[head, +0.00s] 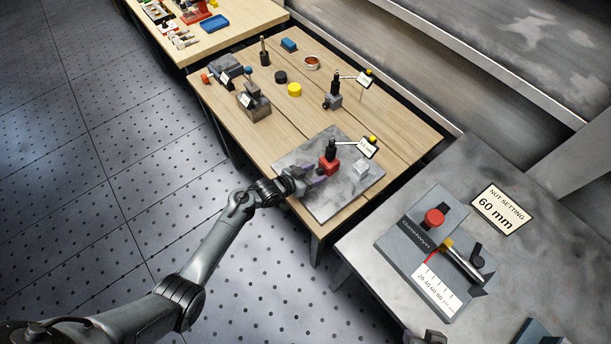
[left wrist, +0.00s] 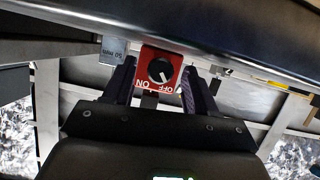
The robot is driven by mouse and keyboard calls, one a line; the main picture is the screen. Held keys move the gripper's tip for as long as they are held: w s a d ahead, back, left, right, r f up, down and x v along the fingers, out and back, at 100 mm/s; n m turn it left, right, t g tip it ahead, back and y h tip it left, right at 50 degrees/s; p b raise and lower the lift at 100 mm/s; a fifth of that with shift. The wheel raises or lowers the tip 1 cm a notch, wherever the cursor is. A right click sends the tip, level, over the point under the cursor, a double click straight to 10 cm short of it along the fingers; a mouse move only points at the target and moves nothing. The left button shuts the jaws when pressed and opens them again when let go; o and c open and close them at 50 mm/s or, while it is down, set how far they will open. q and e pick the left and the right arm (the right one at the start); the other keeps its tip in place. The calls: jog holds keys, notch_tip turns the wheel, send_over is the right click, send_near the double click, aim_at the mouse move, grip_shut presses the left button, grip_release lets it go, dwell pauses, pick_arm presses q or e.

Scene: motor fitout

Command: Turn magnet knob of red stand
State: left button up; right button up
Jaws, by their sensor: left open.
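The red stand's base (head: 331,165) is a red block with a black post, on a grey plate on the wooden table. In the left wrist view its red face (left wrist: 150,53) shows a round black knob (left wrist: 160,70) and upside-down ON and OFF labels. The knob's white mark points to the lower right, toward the OFF side. My left gripper (head: 318,174) is open just in front of the block. In the left wrist view its dark fingers (left wrist: 158,88) stand left and right of the red face, with no clear contact.
The grey plate (head: 308,205) also holds a small light block (head: 361,166). Another stand (head: 333,101), a yellow disc (head: 295,90) and a black disc (head: 280,77) are farther back. A metal table with a red-knobbed fixture (head: 434,218) stands at the right.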

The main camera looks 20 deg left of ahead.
pick_arm(q)
jog(key=p+v, duration=0.1)
jog(key=v, duration=0.9)
jog(key=shift+p, duration=0.35)
jog(key=shift+s+a+r, duration=0.1)
jog(key=shift+s, duration=0.15)
